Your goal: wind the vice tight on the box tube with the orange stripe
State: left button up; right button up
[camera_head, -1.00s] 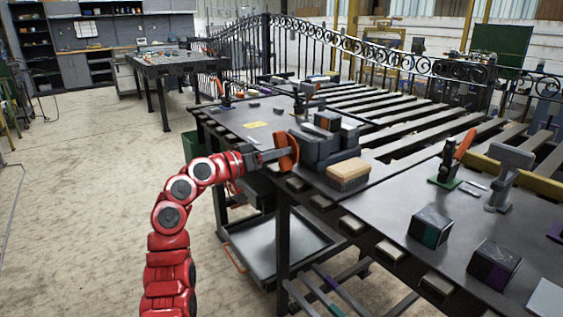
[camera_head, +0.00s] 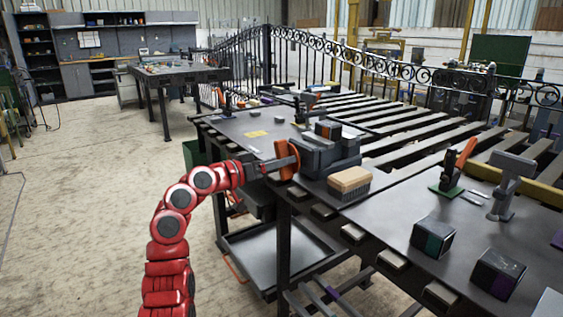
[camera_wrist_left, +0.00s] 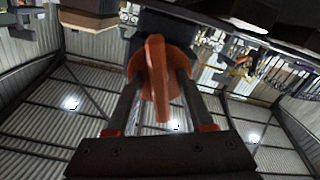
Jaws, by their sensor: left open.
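The dark grey vice (camera_head: 325,155) stands at the near left edge of the workbench. A dark block with an orange band, apparently the box tube (camera_head: 326,130), sits upright at its jaws; I cannot tell how tightly it is held. The orange handle (camera_head: 288,152) is on the vice's left side. My left gripper (camera_head: 284,163) is at the handle, coming from the left. In the left wrist view the fingers are apart, one on each side of the handle's raised orange bar (camera_wrist_left: 158,75), with gaps visible. My right gripper is out of view.
A wooden-backed brush (camera_head: 349,181) lies just right of the vice. Dark boxes with a green stripe (camera_head: 432,238) and a purple stripe (camera_head: 497,272), plus an orange-handled clamp (camera_head: 458,165), are on the right. A tray shelf (camera_head: 282,255) is below the bench.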

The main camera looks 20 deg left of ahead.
pick_arm(q)
jog(key=p+v, duration=0.2)
jog(key=v, duration=1.5)
jog(key=shift+s, duration=0.2)
jog(key=shift+a, duration=0.15)
